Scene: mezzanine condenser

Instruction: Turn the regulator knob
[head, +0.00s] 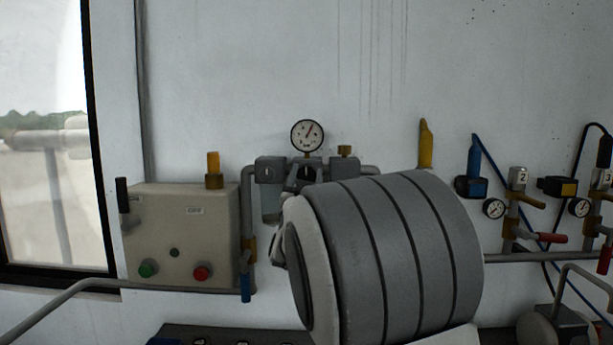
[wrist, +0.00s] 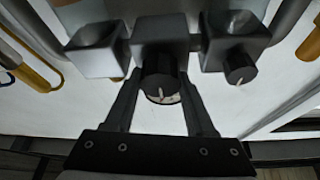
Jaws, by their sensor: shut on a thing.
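The regulator knob (wrist: 159,70) is a dark, ridged cylinder with a pale pointer mark, on the middle block of a grey unit on the wall. In the wrist view my gripper (wrist: 160,84) has one finger on each side of the knob and is shut on it. In the head view the grey regulator unit (head: 270,168) sits under a round white gauge (head: 307,135). There my gripper (head: 304,182) reaches the unit's middle, and my arm hides its lower right part.
A beige control box (head: 180,235) with green and red buttons is at left. A second dark knob (wrist: 240,68) sits beside the held one in the wrist view. Pipes, a yellow-handled valve (head: 426,145) and blue hoses are at right.

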